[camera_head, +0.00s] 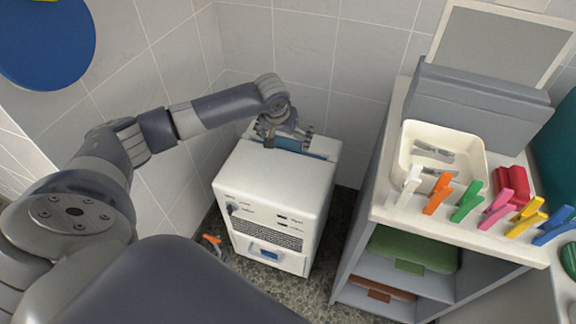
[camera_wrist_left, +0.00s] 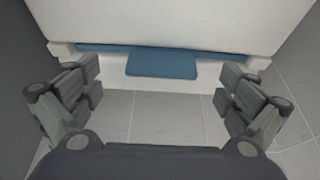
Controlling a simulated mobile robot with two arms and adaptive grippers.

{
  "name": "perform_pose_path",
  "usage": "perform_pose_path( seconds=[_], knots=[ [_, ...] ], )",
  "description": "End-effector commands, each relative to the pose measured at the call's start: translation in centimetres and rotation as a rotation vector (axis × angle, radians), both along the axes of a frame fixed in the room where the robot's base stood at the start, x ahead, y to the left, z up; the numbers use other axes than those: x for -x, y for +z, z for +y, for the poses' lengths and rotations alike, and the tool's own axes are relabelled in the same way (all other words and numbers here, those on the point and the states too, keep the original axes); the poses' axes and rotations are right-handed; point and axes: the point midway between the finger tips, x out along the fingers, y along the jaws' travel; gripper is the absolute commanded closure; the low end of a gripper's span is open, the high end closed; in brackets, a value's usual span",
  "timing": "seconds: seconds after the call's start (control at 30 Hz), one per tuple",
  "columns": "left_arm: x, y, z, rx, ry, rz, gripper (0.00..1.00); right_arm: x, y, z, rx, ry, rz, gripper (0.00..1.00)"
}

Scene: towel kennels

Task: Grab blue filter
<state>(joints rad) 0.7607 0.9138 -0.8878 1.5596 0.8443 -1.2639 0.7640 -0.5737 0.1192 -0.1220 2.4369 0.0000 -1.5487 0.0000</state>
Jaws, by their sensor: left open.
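The blue filter (camera_head: 318,154) sits in a slot at the top back of a white machine (camera_head: 276,184). In the left wrist view the filter's blue tab (camera_wrist_left: 161,63) sticks out from a long blue strip along the machine's edge. My left gripper (camera_head: 285,139) is above the back of the machine, at the filter. In the left wrist view my left gripper (camera_wrist_left: 162,92) is open, with its fingers on either side of the tab and apart from it. My right gripper is not in view.
A grey shelf unit (camera_head: 352,235) stands to the right, with a cream tray (camera_head: 404,150) and several coloured clips on top. Tiled walls (camera_head: 335,50) are close behind and to the left. An orange-handled object (camera_head: 211,239) lies on the dark floor.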

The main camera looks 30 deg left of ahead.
Motion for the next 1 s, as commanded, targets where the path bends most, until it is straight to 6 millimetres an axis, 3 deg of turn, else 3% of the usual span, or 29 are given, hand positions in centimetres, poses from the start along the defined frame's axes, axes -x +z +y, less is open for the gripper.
perform_pose_path(
  seconds=[0.2,0.57,0.83,1.0],
  knots=[
    [-1.3,-3.1,0.5,0.0,0.0,0.001,0.02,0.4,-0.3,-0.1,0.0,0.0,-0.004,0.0],
    [-1.6,-3.7,0.6,-0.001,-0.002,0.0,0.02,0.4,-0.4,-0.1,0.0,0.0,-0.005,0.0],
    [-1.5,-3.8,0.6,-0.001,-0.002,0.001,0.63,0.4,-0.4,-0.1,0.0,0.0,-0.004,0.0],
    [-1.5,-3.8,0.6,-0.001,-0.002,0.001,0.65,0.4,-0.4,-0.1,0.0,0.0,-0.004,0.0]
  ],
)
